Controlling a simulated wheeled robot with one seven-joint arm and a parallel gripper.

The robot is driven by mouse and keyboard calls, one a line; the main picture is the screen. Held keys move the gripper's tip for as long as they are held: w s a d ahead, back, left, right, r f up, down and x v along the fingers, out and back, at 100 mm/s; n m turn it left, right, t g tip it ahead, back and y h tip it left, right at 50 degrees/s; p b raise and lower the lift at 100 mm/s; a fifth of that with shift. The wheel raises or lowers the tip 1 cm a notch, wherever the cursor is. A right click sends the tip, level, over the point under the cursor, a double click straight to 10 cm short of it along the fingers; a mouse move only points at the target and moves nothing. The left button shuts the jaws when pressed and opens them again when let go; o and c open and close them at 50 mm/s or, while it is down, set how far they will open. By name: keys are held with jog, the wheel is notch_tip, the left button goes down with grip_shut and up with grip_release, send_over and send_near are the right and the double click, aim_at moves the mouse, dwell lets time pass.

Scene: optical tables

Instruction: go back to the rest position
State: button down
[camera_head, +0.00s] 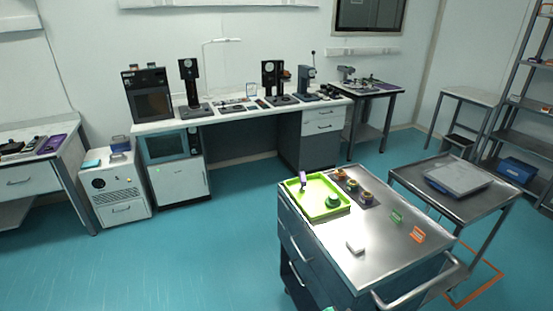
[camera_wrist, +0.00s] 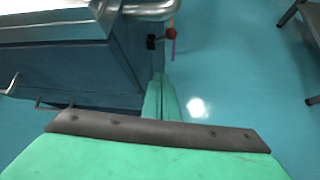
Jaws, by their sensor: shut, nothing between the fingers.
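My gripper (camera_wrist: 162,97) shows in the wrist view as two green fingers close together, with nothing between them. It points down past the side of the blue-grey cart (camera_wrist: 75,70), over the blue floor. The cart also stands in the front of the head view, with its bare metal top (camera_head: 372,249). My gripper cannot be made out clearly in the head view.
A metal table (camera_head: 425,180) stands right. Open floor (camera_head: 150,265) lies left.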

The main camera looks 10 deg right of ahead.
jog(key=s+a+f+m+t+y, duration=0.35)
jog(key=s+a, duration=0.35)
jog(key=a, duration=0.3)
jog(key=s+a+f+m+t+y, duration=0.2)
jog(key=s+a+m+t, duration=0.2)
jog(key=s+a, duration=0.45)
jog(key=s+a+r+m+t+y, duration=0.3)
jog(key=s+a+r+m+t, duration=0.1)
jog(key=s+a+r+m, duration=0.8)
notch_tip(320, 180, up, 3)
jog(key=shift+s+r+y, duration=0.2)
jog(key=shift+s+y, duration=0.15)
jog(key=shift+s, duration=0.7)
jog(key=shift+a+m, duration=0.1)
jog(key=shift+m, duration=0.15)
